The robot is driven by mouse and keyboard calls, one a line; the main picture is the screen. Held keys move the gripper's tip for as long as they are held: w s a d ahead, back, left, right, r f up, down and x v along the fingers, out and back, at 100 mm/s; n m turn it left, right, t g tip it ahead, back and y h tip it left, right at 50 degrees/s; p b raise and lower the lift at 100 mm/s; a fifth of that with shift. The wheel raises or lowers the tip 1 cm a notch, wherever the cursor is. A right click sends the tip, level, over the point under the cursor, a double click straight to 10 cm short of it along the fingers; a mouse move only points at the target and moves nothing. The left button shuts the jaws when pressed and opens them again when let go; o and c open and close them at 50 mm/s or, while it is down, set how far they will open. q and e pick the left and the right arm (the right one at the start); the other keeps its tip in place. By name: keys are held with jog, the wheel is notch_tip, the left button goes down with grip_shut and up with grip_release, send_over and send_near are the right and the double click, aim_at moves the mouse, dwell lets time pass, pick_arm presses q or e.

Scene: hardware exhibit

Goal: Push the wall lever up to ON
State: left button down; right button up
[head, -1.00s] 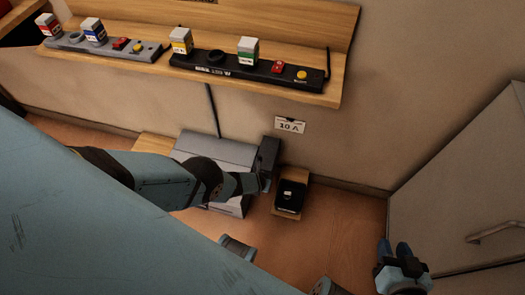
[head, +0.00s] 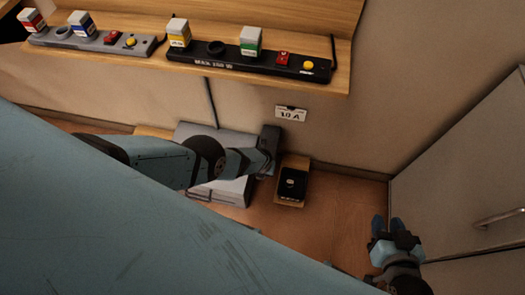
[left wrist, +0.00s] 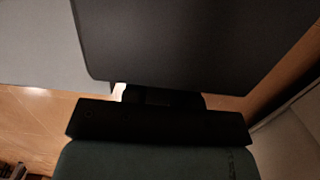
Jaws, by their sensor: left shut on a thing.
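A grey box (head: 232,146) is mounted low by the wall. My left arm crosses in front of it in the head view. The dark end of the arm, with my left gripper (head: 268,154), is at the box's right side. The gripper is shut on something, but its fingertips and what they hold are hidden. I cannot make out the wall lever clearly. In the left wrist view a large dark panel fills the upper middle, with a pale grey surface (left wrist: 45,40) at upper left. My right gripper (head: 387,222) is open and empty, low at the right, away from the wall.
A black plate on a wooden board (head: 292,203) is just right of my left gripper, below a "10 A" label (head: 291,113). A wooden shelf (head: 300,83) with switch strips and coloured blocks runs above. A grey cabinet (head: 465,165) stands at right. Floor between is clear.

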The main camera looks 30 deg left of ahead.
pick_arm(q)
jog(key=shift+w+a+r, duration=0.1)
jog(key=shift+w+a, duration=0.1)
jog(key=c, duration=0.9)
grip_release()
jog(key=shift+s+d, duration=0.1)
pick_arm(e)
jog(key=shift+a, duration=0.15)
pick_arm(q)
jog(key=shift+r, duration=0.2)
jog(key=r+p, duration=0.4)
jog(key=p, duration=0.1)
jog(key=s+r+p, duration=0.1)
jog(key=r+p, duration=0.3)
jog(key=r, duration=0.1)
jog(key=r+p, duration=0.4)
jog(key=p, duration=0.1)
jog(key=shift+s+d+r+p, duration=0.2)
jog(key=shift+s+p, duration=0.15)
pick_arm(e)
jog(key=shift+g+h, duration=0.4)
jog(key=shift+g, duration=0.1)
jog(key=r, duration=0.1)
jog(key=d+r, duration=0.1)
jog(key=r, duration=0.3)
jog(key=shift+s+d+r, duration=0.25)
jog(key=shift+s+d, duration=0.1)
jog(key=shift+s, duration=0.05)
